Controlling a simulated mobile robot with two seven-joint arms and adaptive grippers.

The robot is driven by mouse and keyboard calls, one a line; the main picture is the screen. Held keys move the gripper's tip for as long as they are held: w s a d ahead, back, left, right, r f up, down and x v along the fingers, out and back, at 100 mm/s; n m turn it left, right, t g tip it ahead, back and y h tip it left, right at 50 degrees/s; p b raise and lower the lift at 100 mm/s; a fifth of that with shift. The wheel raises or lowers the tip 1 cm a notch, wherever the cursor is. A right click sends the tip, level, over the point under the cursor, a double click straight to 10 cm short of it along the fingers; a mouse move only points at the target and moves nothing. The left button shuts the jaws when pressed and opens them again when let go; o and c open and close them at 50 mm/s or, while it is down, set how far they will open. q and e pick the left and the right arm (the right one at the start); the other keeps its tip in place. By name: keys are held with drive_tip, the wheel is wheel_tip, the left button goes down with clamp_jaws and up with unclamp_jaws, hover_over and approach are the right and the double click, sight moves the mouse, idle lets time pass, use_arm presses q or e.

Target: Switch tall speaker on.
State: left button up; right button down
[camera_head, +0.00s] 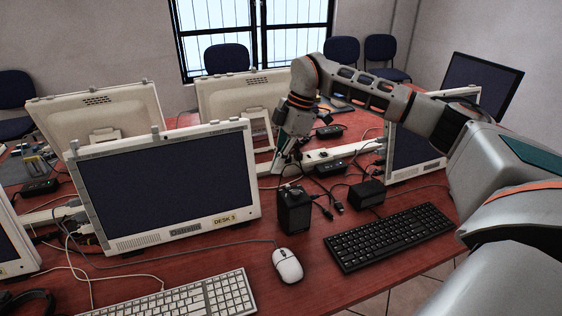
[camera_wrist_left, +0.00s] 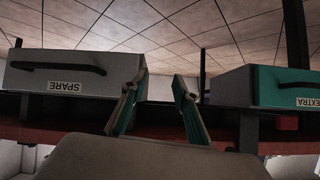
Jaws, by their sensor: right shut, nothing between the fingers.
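The tall speaker appears to be the upright black box (camera_head: 294,211) on the red desk, between the DESK 3 monitor and the black keyboard. Its switch is too small to make out. My right gripper (camera_head: 288,164) is shut and empty, pointing down above and behind the box. I cannot tell whether its tips touch anything there. My left gripper (camera_wrist_left: 157,90) shows only in the left wrist view, its two fingers apart with nothing between them.
A lower black box (camera_head: 367,194) stands right of the tall one, with loose cables between. A white mouse (camera_head: 287,265), black keyboard (camera_head: 389,236) and DESK 3 monitor (camera_head: 170,190) are close by. The left wrist view shows SPARE (camera_wrist_left: 75,75) and EXTRA (camera_wrist_left: 275,87) boxes.

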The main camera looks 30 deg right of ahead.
sight(288, 185)
drive_tip(key=f, duration=0.4)
drive_tip(key=d+f, duration=0.1)
drive_tip(key=f, duration=0.1)
drive_tip(key=shift+s+f, duration=0.1)
drive_tip(key=shift+d, duration=0.35)
drive_tip(key=shift+s, duration=0.1)
drive_tip(key=shift+s+d+p, duration=0.15)
drive_tip(key=shift+d+p, duration=0.65)
drive_tip(key=shift+d, duration=0.1)
drive_tip(key=shift+s+d, duration=0.1)
drive_tip(key=shift+d, duration=0.1)
